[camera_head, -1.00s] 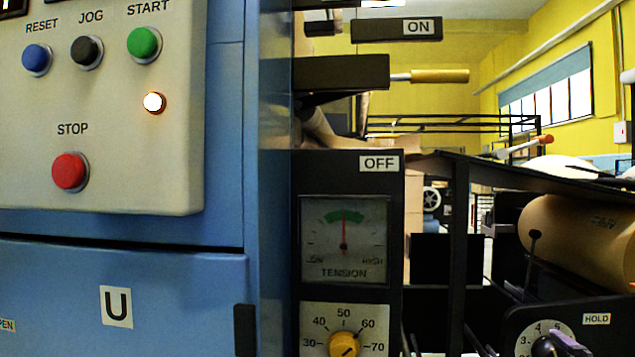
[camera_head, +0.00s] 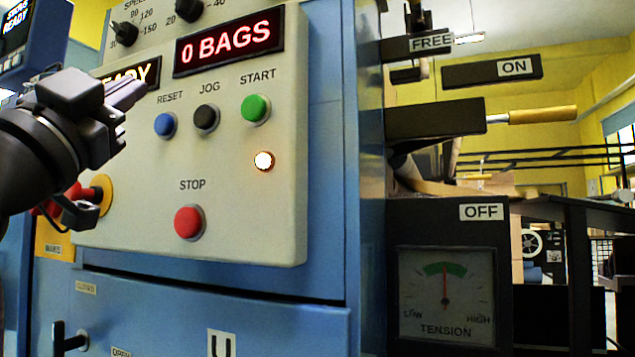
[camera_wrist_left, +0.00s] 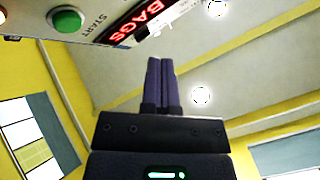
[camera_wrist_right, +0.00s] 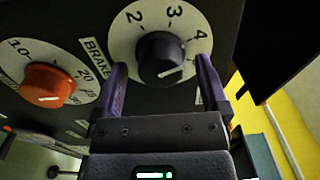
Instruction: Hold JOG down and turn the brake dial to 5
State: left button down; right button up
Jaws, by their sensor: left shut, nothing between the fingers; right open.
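The black JOG button (camera_head: 206,118) sits on the cream panel in the head view, between the blue RESET and green START buttons. My left gripper (camera_head: 128,93) is shut and empty, up and left of JOG and apart from it. Its closed fingers (camera_wrist_left: 160,85) also show in the left wrist view. In the right wrist view, the black brake dial knob (camera_wrist_right: 160,58) sits on a white face marked 2, 3, 4. My right gripper (camera_wrist_right: 160,90) is open, a finger on each side of the knob; contact is unclear. The 5 is not readable, and the knob's white mark points to the lower right.
A red STOP button (camera_head: 189,223) is below JOG, and a lit lamp (camera_head: 264,161) is to its right. A red emergency knob (camera_head: 70,200) is beneath my left gripper. An orange dial (camera_wrist_right: 48,84) is left of the brake dial.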

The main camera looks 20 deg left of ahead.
aim_at(204, 117)
pick_arm(q)
jog(key=shift+w, duration=3.45)
jog(key=shift+w, duration=0.1)
jog(key=shift+w, duration=0.25)
